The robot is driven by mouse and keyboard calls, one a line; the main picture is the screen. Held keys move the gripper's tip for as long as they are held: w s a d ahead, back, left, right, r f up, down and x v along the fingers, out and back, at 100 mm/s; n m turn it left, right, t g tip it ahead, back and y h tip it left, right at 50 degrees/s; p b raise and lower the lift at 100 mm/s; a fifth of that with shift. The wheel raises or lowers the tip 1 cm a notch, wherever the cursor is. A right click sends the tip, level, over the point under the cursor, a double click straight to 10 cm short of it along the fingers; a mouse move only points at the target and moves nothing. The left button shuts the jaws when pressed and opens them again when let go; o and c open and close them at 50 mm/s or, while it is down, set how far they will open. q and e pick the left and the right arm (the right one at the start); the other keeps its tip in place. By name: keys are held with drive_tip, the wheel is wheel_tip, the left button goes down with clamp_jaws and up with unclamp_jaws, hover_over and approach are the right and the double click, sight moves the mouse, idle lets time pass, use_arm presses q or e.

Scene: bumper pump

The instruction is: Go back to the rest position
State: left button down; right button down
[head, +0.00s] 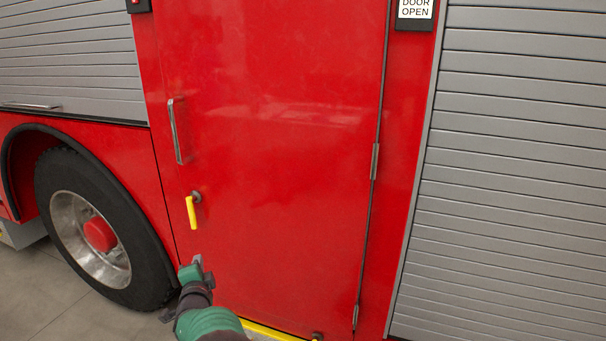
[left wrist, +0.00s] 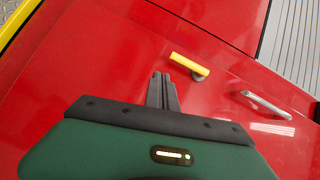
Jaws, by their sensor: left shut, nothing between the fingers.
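A red door (head: 280,150) on the side of a red truck fills the middle of the head view and looks shut. It carries a yellow lever (head: 191,212), which hangs down, and a silver handle (head: 175,131) above it. My left gripper (head: 197,261) is shut and empty, below the lever and apart from it. In the left wrist view my left gripper's fingers (left wrist: 162,90) are together, with the yellow lever (left wrist: 189,66) beyond them and the silver handle (left wrist: 267,104) to the right. My right gripper is not in view.
A large wheel (head: 100,230) is at the left. Grey roller shutters stand at the upper left (head: 70,60) and the right (head: 510,170). A yellow strip (head: 265,331) runs along the bottom of the door. Grey floor (head: 45,290) shows at the lower left.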

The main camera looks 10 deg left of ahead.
use_arm(q)
drive_tip(key=s+d+f+n+g+h, duration=0.25)
drive_tip(key=s+f+n+g, duration=0.3)
drive_tip(key=s+f, duration=0.4)
drive_tip(key=s+d+f+n+g+h, duration=0.2)
drive_tip(key=s+d+n+g, duration=0.1)
drive_tip(key=s+d, duration=0.65)
drive_tip(key=s+d+f+n+g+h, duration=0.1)
drive_tip(key=s+d+n+g+h, duration=0.15)
drive_tip(key=s+d, duration=0.7)
drive_tip(key=s+a+r+p, duration=0.1)
drive_tip(key=s+r+p, duration=0.2)
drive_tip(key=r+p, duration=0.3)
drive_tip(key=s+a+r+g+p, duration=0.1)
drive_tip(key=s+a+r+p, duration=0.1)
drive_tip(key=r+p, duration=0.5)
drive_tip(key=shift+s+r, duration=0.15)
drive_tip(key=shift+s, duration=0.35)
drive_tip(key=shift+a, duration=0.1)
